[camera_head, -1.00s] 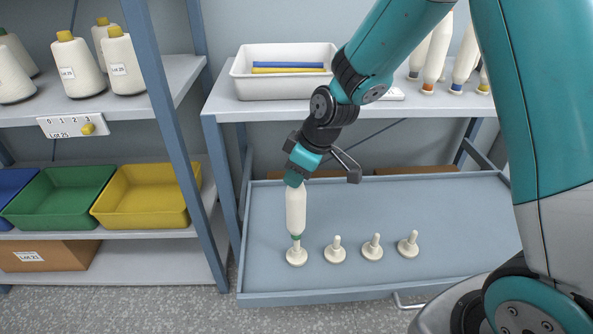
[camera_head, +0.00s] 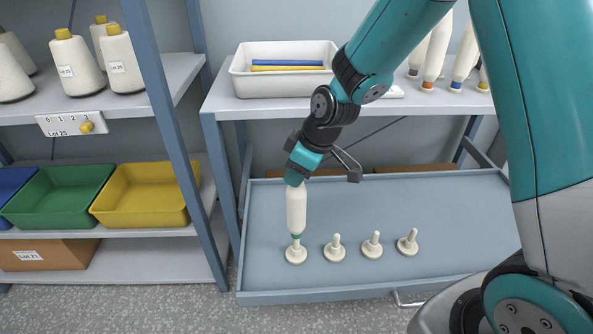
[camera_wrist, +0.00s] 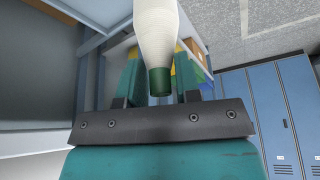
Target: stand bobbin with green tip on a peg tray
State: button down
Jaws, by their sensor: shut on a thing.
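The bobbin (camera_head: 296,208) is white and tapered, with a green tip (camera_head: 295,236) at its lower end. My gripper (camera_head: 295,182) is shut on its upper end and holds it nearly upright. The tip is at the top of the leftmost peg (camera_head: 296,255) of the peg tray (camera_head: 390,275); I cannot tell whether it touches or is around the peg. In the wrist view, the bobbin (camera_wrist: 158,35) shows a dark green end between my fingers (camera_wrist: 158,90). Three other cream pegs, one of them here (camera_head: 335,250), stand empty to the right.
A white bin (camera_head: 270,88) with blue and yellow bars stands on the shelf above the tray. More bobbins (camera_head: 437,55) stand at the back right. A blue rack post (camera_head: 170,130) rises to the left, beside green (camera_head: 60,205) and yellow (camera_head: 145,200) bins.

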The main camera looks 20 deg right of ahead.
jog(key=shift+f, duration=0.2)
dwell(0.3)
jog(key=shift+f+b, duration=2)
jog(key=shift+f, duration=0.5)
jog(key=c, duration=0.8)
grip_release()
jog(key=shift+o, duration=0.2)
jog(key=p+v, duration=0.2)
jog(key=v, duration=1.5)
jog(key=shift+r+p, duration=0.2)
jog(key=shift+p, duration=0.1)
